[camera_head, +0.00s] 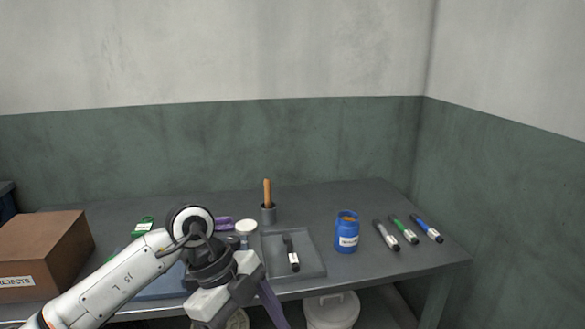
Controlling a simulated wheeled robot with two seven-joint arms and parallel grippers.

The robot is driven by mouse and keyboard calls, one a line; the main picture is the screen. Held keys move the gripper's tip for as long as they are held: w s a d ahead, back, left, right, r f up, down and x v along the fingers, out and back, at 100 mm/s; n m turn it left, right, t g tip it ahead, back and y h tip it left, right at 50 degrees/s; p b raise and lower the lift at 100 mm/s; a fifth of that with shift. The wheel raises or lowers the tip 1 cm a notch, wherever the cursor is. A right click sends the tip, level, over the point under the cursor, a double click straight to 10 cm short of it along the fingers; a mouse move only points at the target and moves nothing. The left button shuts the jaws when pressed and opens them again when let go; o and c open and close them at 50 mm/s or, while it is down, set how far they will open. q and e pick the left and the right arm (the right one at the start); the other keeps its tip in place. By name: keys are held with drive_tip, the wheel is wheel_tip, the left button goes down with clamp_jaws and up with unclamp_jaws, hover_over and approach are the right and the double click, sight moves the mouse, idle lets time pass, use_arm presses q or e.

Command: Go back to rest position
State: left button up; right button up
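My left arm comes in from the lower left and ends in my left gripper (236,292) in front of the table's near edge. The gripper is seen from behind and above, and its fingertips are not clear, so I cannot tell whether it is open or shut. A purple-grey strip (272,306) shows just right of it, below the table edge; I cannot tell whether the two touch. My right gripper is not in view.
The dark table (330,200) holds a cardboard box (45,250), a grey tray (312,262) with a black marker (291,256), a blue jar (347,234), and a cup (268,214) with a wooden handle. Three markers (404,231) lie at right. A white bucket (332,312) stands below.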

use_arm(q)
drive_tip(key=s+d+r+h, duration=0.3)
drive_tip(key=d+r+h, duration=0.1)
drive_tip(key=d+h, duration=0.3)
drive_tip(key=s+d+r+h, duration=0.3)
drive_tip(key=s+d+h, duration=0.1)
drive_tip(key=d+h, duration=0.3)
drive_tip(key=w+a+f+n+t+y, duration=0.2)
drive_tip(key=w+a+n+t, duration=0.55)
drive_tip(key=n+t, duration=0.65)
drive_tip(key=a+f+n+t+y, duration=0.4)
drive_tip(key=a+f+n+y, duration=0.1)
drive_tip(key=a+f+y, duration=0.45)
drive_tip(key=s+a+f+n+g+y, duration=0.1)
drive_tip(key=s+a+f+g+y, duration=0.1)
drive_tip(key=s+f, duration=0.7)
drive_tip(key=s+a+f+n+g+y, duration=0.1)
drive_tip(key=s+a+f+g+y, duration=0.2)
drive_tip(key=s+f, duration=0.6)
wheel_tip(320, 180, down, 4)
drive_tip(key=a+g, duration=0.2)
drive_tip(key=shift+a+r+n+g, duration=0.15)
drive_tip(key=shift+a+n+g, duration=0.15)
drive_tip(key=shift+n+g, duration=0.1)
